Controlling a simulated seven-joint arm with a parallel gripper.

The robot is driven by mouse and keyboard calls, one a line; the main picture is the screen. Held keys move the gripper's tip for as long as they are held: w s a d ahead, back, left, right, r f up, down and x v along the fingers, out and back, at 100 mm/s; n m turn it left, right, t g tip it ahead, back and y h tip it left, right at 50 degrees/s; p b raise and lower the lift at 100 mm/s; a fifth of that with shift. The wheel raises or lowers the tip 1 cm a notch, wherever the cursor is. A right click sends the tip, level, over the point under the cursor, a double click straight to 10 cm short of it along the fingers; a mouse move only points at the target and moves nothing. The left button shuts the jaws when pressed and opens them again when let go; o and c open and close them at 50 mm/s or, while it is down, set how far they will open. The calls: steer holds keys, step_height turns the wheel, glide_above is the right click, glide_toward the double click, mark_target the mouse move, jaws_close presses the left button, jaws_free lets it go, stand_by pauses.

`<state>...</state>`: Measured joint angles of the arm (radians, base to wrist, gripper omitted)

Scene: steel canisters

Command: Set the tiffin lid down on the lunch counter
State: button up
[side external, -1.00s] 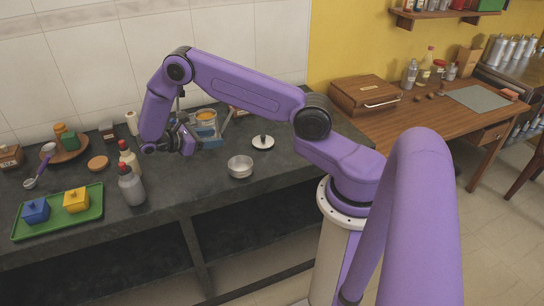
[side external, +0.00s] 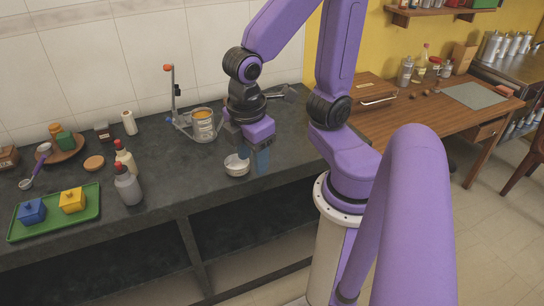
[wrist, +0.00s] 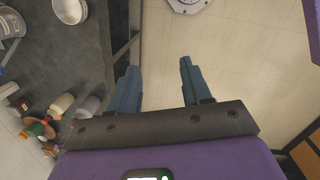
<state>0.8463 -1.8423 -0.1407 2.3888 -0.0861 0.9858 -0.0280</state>
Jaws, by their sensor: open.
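My gripper (side external: 258,158) is open, pointing down at the right part of the dark lunch counter (side external: 165,170). In the wrist view its two blue fingers (wrist: 158,80) are apart, with only floor tiles showing between them. The tiffin lid does not show in either current view; my gripper covers the place where a pale disc with a dark knob lay earlier. An open steel bowl (side external: 236,166) stands just left of the fingers; it also shows in the wrist view (wrist: 70,10). A steel tiffin tin (side external: 203,127) with orange contents stands in a carrier frame behind.
Two bottles (side external: 128,187) stand left of the bowl. A green tray (side external: 92,205) with a blue and a yellow box lies at the front left. A round brown tray (side external: 66,153) is at the back left. The counter between the bottles and bowl is clear.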

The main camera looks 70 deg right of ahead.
steer(key=shift+y, duration=0.9)
steer(key=s, duration=0.4)
steer(key=shift+s+r, duration=0.15)
steer(key=shift+r, duration=0.05)
